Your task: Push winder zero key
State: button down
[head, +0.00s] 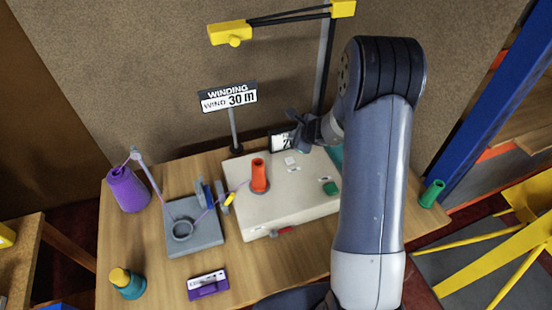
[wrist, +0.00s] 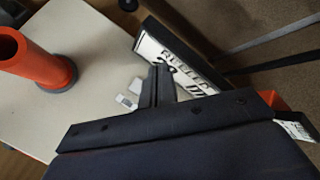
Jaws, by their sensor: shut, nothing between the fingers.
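The winder (head: 290,205) is a cream box on the wooden table, with an orange-red cone (head: 259,176) standing on its top. Contact with the key is not visible.
The winder's display (wrist: 175,62) reads "REELED", its figures partly hidden. A green button (head: 330,188) is at the winder's right. A sign (head: 228,97) reads "WINDING WIND 30 m". A purple cone (head: 127,189) and a grey thread stand (head: 196,237) are left.

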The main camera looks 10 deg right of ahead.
jog(key=shift+f, duration=0.15)
jog(key=b, duration=0.5)
send_over(292, 162)
notch_tip(292, 162, down, 7)
jog(key=shift+f, duration=0.1)
jog(key=shift+f+b, duration=0.8)
jog(key=shift+b, duration=0.35)
jog(key=shift+f, duration=0.15)
dwell(1.1)
jog(key=shift+f+b, duration=0.3)
jog(key=shift+b, duration=0.4)
jog(key=shift+f+b, duration=0.4)
jog(key=shift+b, duration=0.15)
dwell(0.6)
jog(key=shift+r+p, duration=0.55)
jog(key=shift+r, duration=0.3)
